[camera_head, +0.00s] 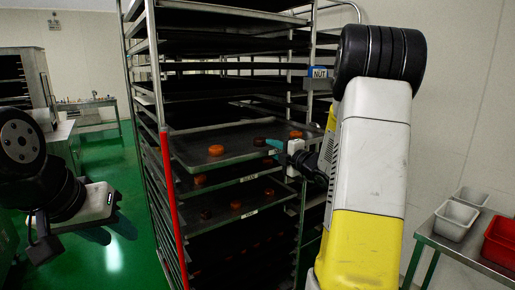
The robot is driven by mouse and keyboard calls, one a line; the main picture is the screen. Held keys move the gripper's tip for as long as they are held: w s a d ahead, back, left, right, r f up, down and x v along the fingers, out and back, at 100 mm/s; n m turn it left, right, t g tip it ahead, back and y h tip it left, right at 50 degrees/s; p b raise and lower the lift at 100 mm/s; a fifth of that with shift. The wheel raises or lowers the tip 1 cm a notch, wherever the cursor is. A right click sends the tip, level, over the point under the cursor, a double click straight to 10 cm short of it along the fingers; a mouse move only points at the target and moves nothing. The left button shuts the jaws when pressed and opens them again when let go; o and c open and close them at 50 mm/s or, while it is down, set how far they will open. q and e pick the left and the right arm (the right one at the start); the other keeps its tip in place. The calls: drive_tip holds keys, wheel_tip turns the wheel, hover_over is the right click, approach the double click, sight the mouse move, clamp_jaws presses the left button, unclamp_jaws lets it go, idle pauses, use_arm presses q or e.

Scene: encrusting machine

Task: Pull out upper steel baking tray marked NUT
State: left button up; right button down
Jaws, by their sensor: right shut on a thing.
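A tall steel rack (156,62) stands in the middle with dark trays on several levels. The upper steel baking tray (235,130) holding round orange-brown pieces (216,150) is at mid height. A blue NUT tag (320,72) is on the right of the rack, above that tray's level. My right gripper (277,147), with teal fingertips, is shut on the upper tray at its front rim, towards the right; the exact contact is small in view. My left gripper (42,242) is at the far left, away from the rack; its jaw opening is unclear.
Lower trays (240,210) with more round pieces and white labels sit below. A red strip (173,205) runs down the rack's front left post. A side table (470,248) with white and red bins (501,240) is at right.

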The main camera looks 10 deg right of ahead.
drive_tip(key=c, duration=1.2)
unclamp_jaws()
drive_tip(key=v, duration=0.7)
drive_tip(key=shift+s+d, duration=0.15)
drive_tip(key=shift+s, duration=0.2)
